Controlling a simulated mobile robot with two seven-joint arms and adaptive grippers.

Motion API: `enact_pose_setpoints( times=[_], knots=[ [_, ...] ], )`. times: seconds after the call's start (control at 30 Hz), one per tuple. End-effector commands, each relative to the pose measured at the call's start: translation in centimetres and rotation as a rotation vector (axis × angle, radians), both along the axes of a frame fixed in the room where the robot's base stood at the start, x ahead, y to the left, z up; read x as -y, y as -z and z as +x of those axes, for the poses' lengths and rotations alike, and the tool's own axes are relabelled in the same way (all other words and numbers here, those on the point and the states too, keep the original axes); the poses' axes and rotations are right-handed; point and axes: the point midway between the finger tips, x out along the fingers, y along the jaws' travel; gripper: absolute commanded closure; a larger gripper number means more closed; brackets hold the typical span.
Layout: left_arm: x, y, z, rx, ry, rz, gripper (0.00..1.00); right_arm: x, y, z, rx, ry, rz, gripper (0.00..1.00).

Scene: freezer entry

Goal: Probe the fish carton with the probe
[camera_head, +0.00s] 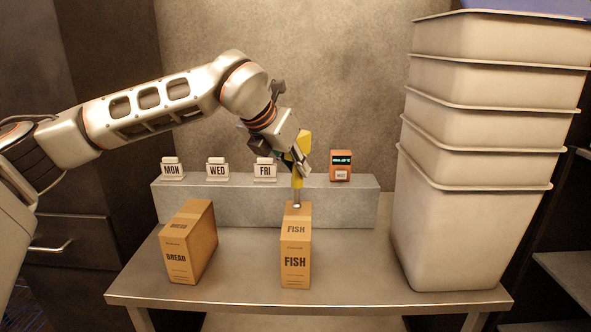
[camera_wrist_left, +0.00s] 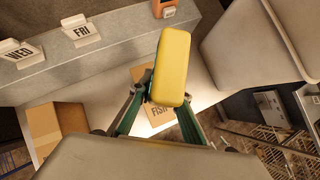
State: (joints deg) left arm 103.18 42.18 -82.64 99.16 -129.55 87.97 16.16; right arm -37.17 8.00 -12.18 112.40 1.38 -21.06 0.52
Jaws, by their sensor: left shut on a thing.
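My left gripper (camera_head: 297,163) is shut on the yellow probe (camera_head: 297,182). The probe points down, its metal tip directly over the top of the fish carton. The tip visually meets the carton top near its back part; I cannot tell whether it touches or has gone in. The fish carton (camera_head: 296,263) is a brown box, upright on the steel table. In the left wrist view the probe's yellow handle (camera_wrist_left: 173,65) covers much of the fish carton (camera_wrist_left: 160,116). My right gripper is not in view.
A bread carton (camera_head: 178,258) stands left of the fish carton. Behind is a grey ledge (camera_head: 230,207) with MON, WED and FRI tags (camera_head: 217,170) and an orange display unit (camera_head: 341,175). Stacked pale bins (camera_head: 460,225) stand at right. Table space in front is clear.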

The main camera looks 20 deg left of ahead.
Motion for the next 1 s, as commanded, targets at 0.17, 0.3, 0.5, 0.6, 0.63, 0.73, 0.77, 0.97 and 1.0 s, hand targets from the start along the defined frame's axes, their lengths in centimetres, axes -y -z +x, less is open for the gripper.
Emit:
enact_pose_setpoints(
  times=[0.17,0.3,0.5,0.6,0.63,0.73,0.77,0.97,1.0],
  knots=[
    [0.0,-1.7,0.0,0.003,0.000,-0.001,1.00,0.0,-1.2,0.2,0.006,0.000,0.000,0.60],
    [0.0,-2.7,0.0,0.002,-0.001,-0.001,1.00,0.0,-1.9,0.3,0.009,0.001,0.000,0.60],
    [0.0,-4.1,0.0,0.002,-0.001,-0.001,1.00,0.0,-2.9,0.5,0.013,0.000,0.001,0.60],
    [0.0,-4.6,0.0,0.001,0.001,-0.001,1.00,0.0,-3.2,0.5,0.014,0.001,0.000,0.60],
    [0.0,-4.7,0.0,0.001,0.001,-0.001,1.00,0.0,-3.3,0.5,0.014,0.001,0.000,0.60],
    [0.0,-4.7,0.0,0.001,0.001,-0.001,1.00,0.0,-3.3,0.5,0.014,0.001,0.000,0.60],
    [0.0,-4.6,0.0,0.001,0.001,-0.001,1.00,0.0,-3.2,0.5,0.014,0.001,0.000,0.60],
    [-0.1,-4.5,-0.1,0.000,-0.003,0.001,1.00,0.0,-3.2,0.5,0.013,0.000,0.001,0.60],
    [-0.2,-4.4,-0.3,0.001,-0.010,0.003,1.00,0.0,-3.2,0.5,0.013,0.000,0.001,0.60]
  ],
)
